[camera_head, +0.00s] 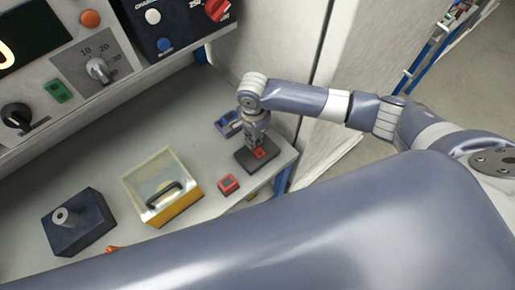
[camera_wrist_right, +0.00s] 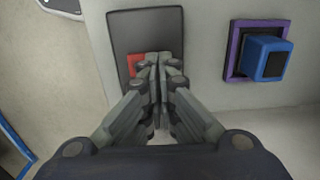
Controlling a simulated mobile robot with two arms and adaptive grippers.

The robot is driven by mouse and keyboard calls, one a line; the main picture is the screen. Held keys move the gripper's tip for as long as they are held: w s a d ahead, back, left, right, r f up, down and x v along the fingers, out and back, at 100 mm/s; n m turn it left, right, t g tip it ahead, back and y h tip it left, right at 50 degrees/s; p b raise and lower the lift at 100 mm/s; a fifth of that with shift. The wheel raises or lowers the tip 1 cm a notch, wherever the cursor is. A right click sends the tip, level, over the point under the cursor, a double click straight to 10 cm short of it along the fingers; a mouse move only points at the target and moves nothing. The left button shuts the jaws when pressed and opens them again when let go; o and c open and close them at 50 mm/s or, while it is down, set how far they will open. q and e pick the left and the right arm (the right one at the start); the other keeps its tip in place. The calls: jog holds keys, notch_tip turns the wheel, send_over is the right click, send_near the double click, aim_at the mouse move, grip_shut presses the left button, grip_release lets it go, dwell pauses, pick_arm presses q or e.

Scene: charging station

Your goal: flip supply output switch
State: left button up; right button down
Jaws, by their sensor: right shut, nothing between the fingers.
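My right gripper (camera_head: 258,138) is shut and empty, pointing down over a dark plate (camera_head: 243,160) with a red rocker (camera_head: 261,153) on it, near the right end of the bench. In the right wrist view its closed fingertips (camera_wrist_right: 158,72) lie over the dark plate (camera_wrist_right: 146,32), beside and partly in front of the red part (camera_wrist_right: 135,64). I cannot tell whether they touch it. A green switch (camera_head: 58,90) sits on the upright panel at the left. No readable label shows which one is the supply output switch. My left gripper is not in view.
A blue block in a purple frame (camera_wrist_right: 268,58) stands close beside the plate; a small red block (camera_head: 228,184) lies nearer. A yellow box with a clear lid (camera_head: 163,187) and a dark box with a knob (camera_head: 79,222) stand further left. The panel (camera_head: 95,68) rises behind.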

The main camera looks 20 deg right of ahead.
jog(key=shift+f+b, duration=0.35)
jog(key=shift+f, duration=0.7)
dwell(0.7)
notch_tip(320, 180, up, 5)
jog(key=p, duration=0.6)
jog(key=shift+r+p, duration=0.5)
jog(key=shift+r, duration=0.55)
jog(key=shift+a, duration=0.1)
